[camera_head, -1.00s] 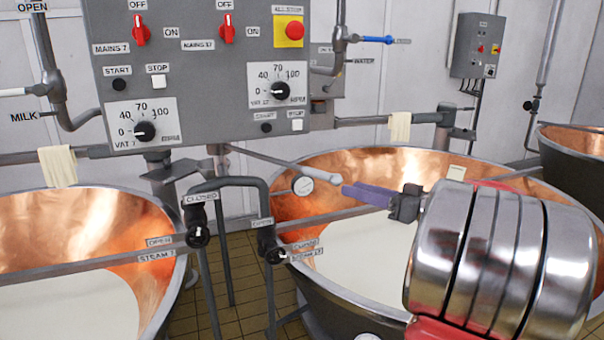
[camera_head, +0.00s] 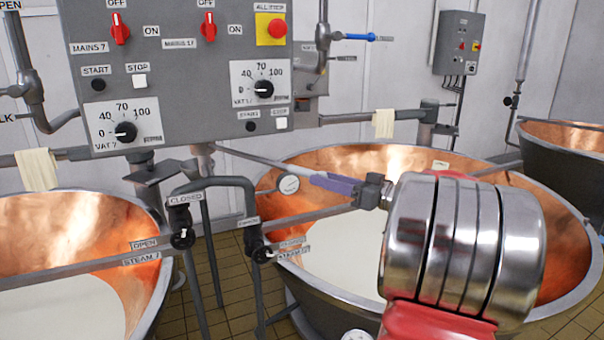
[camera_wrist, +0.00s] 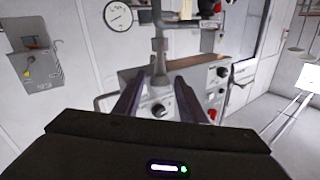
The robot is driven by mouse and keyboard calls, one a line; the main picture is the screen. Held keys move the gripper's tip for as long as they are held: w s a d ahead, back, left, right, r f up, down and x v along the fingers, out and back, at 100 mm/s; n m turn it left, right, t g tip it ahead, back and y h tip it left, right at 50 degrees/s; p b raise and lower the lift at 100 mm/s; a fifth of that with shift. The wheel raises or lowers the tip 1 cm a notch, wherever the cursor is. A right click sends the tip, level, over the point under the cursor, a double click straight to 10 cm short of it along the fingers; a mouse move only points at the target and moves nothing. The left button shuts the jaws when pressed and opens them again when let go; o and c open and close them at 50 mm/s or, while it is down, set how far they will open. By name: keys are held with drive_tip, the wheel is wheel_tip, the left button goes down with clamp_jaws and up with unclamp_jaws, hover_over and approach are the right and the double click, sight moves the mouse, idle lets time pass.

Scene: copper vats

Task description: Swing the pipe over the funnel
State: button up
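My gripper (camera_head: 318,179) has purple fingers and reaches left over the right-hand vat in the head view. In the wrist view my fingers (camera_wrist: 156,85) stand apart, open, with a gap between them. A slim grey pipe (camera_head: 262,160) runs from beneath the control panel towards my fingertips in the head view. Its end is hidden at the fingertips; I cannot tell whether they touch. In the wrist view an upright grey pipe (camera_wrist: 159,48) shows beyond and between the fingertips. I cannot make out a funnel.
Two copper vats hold white liquid: one at the right (camera_head: 350,158) below my arm, one at the left (camera_head: 62,205). The control panel (camera_head: 185,85) stands behind. Steam pipes with valves (camera_head: 182,238) stand between the vats.

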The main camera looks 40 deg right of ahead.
sight(302, 172)
drive_tip(key=x, duration=0.7)
drive_tip(key=shift+w, duration=0.4)
clamp_jaws()
